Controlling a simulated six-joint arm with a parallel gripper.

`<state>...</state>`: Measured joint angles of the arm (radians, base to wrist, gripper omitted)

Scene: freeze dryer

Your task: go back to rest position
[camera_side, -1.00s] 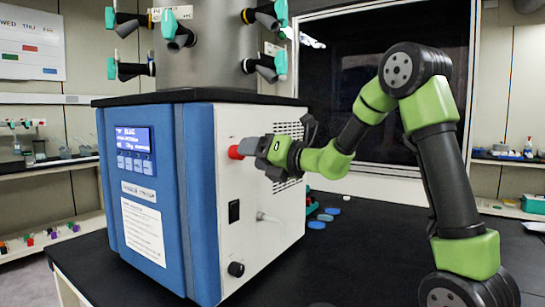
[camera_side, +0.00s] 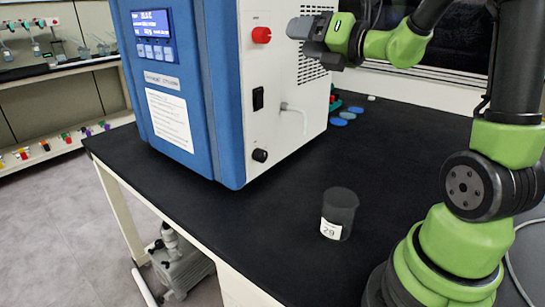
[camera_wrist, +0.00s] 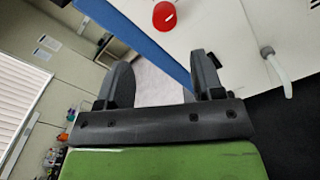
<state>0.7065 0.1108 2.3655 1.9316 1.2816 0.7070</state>
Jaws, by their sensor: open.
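My gripper (camera_side: 305,32) is beside the white side panel of the freeze dryer (camera_side: 205,85), to the right of its red knob (camera_side: 261,35). The gripper is apart from the knob. In the wrist view, my gripper (camera_wrist: 165,80) has its two dark fingers spread with nothing between them. The red knob (camera_wrist: 164,15) shows at the top of the wrist view, ahead of the fingers. My arm reaches in from the right side of the side view, with its base at the lower right.
A dark cup (camera_side: 340,214) with a white label stands on the black bench (camera_side: 270,225) in front of the freeze dryer. Several blue discs (camera_side: 343,118) lie behind. A white hose (camera_side: 297,113) sticks out of the side panel. A pump (camera_side: 178,263) stands below.

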